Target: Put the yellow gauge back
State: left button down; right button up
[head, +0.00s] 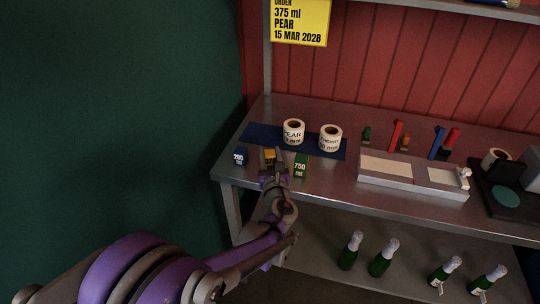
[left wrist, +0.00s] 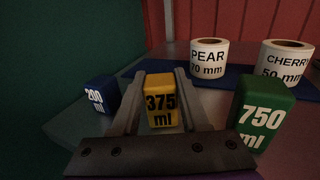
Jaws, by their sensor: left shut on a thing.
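The yellow gauge (head: 270,154), marked 375 ml, is between the fingers of my left gripper (head: 271,161) at the front left of the metal table. In the left wrist view the yellow gauge (left wrist: 162,101) stands upright, with a finger of the left gripper (left wrist: 160,98) on each side. The gripper is shut on it. I cannot tell whether its base touches the table. The blue 200 ml gauge (head: 240,157) stands to its left and the green 750 ml gauge (head: 300,165) to its right, both apart from the fingers. My right gripper is not in view.
Behind the gauges, label rolls PEAR (head: 293,131) and CHERRY (head: 330,138) stand on a dark blue mat (head: 262,135). A pale tray (head: 412,180) lies to the right. Several green bottles (head: 382,258) stand on the lower shelf. An order sign (head: 300,22) hangs above.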

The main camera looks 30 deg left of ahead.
pick_arm(q)
jog(key=shift+f, duration=0.1)
jog(key=shift+c, duration=2.1)
grip_release()
